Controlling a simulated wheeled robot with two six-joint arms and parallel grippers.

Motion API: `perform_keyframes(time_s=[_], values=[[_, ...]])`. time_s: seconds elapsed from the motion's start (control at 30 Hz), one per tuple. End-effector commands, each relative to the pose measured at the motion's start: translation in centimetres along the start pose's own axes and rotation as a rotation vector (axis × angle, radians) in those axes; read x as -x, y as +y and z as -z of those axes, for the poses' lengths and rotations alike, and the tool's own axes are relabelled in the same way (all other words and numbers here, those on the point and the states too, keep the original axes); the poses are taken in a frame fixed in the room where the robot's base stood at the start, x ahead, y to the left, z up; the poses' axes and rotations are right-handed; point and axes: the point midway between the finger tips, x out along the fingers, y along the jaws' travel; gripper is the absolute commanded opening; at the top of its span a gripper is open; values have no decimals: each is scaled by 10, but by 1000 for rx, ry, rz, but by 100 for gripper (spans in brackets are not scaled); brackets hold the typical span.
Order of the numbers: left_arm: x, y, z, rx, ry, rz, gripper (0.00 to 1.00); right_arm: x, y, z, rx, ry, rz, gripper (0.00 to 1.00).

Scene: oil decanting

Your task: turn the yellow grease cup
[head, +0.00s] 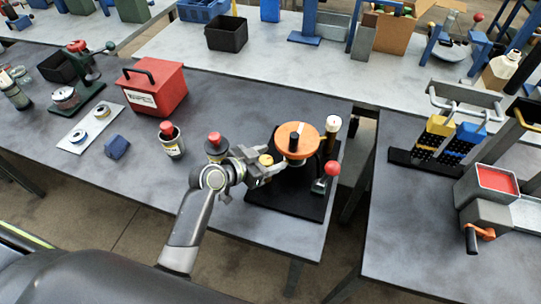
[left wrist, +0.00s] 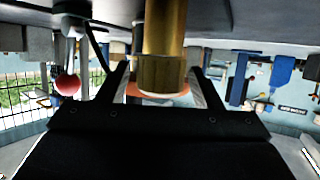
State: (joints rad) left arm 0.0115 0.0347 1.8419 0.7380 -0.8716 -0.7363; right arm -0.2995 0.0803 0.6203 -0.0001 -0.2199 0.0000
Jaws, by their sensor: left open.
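The yellow grease cup (head: 266,160) is a small brass-yellow knob beside the orange wheel (head: 291,139) of the machine on a black base (head: 295,201). In the left wrist view the cup is a brass cylinder (left wrist: 163,68) between the two fingers, with visible gaps on both sides. My left gripper (head: 270,172) is open at the cup, its fingers either side of it. In the left wrist view the gripper (left wrist: 162,88) is dark and spread apart. Part of the cup is hidden by the gripper in the head view. My right gripper is not in view.
A red-knobbed lever (head: 331,170) stands right of the fingers. Red-topped containers (head: 172,141) and (head: 215,146), a red box (head: 153,88), a white tray (head: 89,127) and a blue block (head: 117,147) are to the left. The table's front edge lies close to the base.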

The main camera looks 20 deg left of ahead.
Motion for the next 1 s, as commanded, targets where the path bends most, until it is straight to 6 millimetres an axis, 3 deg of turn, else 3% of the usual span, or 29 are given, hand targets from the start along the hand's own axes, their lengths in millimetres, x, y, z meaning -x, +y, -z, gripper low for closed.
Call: perform_keyframes(time_s=[0.4, 0.77, 1.0], values=[[-7, 0, 0, 0, 0, 0, 59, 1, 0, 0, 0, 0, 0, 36], [-7, 0, 0, 1, -1, 0, 15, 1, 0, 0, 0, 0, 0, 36], [-8, 0, -2, -11, -1, -21, 15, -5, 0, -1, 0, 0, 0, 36]])
